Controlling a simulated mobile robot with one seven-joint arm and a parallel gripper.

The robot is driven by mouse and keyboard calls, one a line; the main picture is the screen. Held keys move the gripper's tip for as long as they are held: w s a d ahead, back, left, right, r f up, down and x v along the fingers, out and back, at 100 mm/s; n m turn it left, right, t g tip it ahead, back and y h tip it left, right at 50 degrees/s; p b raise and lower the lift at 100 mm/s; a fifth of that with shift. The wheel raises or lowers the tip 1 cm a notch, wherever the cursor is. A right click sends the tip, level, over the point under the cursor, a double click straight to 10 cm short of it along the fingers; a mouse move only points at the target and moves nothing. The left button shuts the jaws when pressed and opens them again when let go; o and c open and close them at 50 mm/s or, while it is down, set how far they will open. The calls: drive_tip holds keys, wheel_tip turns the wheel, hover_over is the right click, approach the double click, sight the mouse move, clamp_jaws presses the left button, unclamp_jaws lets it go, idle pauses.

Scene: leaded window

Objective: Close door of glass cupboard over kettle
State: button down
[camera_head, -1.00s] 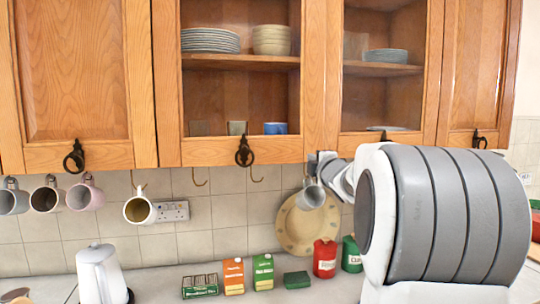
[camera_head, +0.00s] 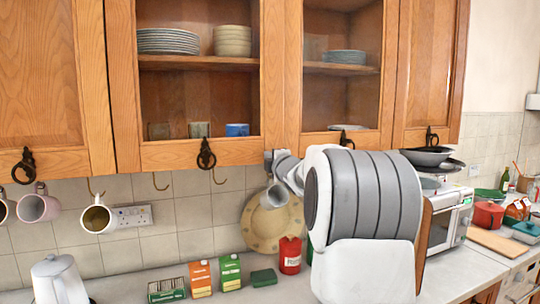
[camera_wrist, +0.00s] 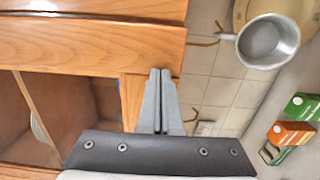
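The glass cupboard (camera_head: 268,80) has two glazed wooden doors with dark ring handles. The left glazed door's handle (camera_head: 206,154) hangs on its bottom rail. I cannot tell whether either door stands slightly ajar. The white kettle (camera_head: 58,280) stands on the counter at the lower left. My gripper (camera_wrist: 160,73) has its two fingers together with nothing visible between them. Its tips are close to a wooden cupboard edge in the wrist view; contact is unclear. In the head view my arm hides most of the gripper, below the middle of the cupboard.
Cartons (camera_head: 230,272) and a red tin (camera_head: 290,255) stand below. A microwave (camera_head: 450,220) is at right.

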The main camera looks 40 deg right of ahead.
drive_tip(key=w+p, duration=0.1)
drive_tip(key=y+p, duration=0.1)
drive_tip(key=w+d+n+p, duration=0.1)
drive_tip(key=shift+w+r, duration=0.3)
drive_tip(key=shift+a+r+t+y, duration=0.1)
drive_tip(key=shift+a+t+y, duration=0.1)
drive_tip(key=shift+t+y, duration=0.15)
drive_tip(key=shift+f, duration=0.2)
